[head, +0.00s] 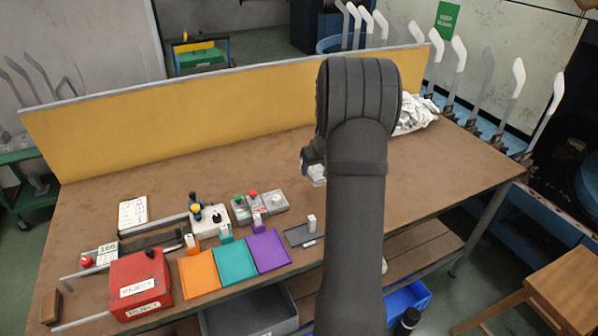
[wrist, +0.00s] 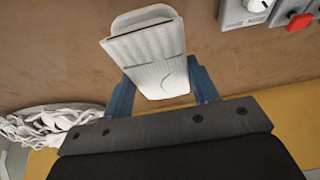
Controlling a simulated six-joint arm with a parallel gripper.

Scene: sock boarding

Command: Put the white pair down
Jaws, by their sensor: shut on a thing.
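The white pair (wrist: 148,50) is a flat, folded, ribbed white bundle between the blue fingers of my gripper (wrist: 162,84) in the wrist view. My gripper is shut on it, with brown table surface behind it. In the head view my own arm hides most of my gripper (head: 312,160). A small part of the white pair (head: 318,174) shows just left of the arm, over the middle of the table. I cannot tell its height above the table.
Orange (head: 199,273), teal (head: 235,262) and purple (head: 268,251) mats lie along the front edge, with a dark grey mat (head: 299,236) to their right. A red reject box (head: 142,284) stands at left. A white cloth pile (head: 415,117) lies back right. Free table lies right of my arm.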

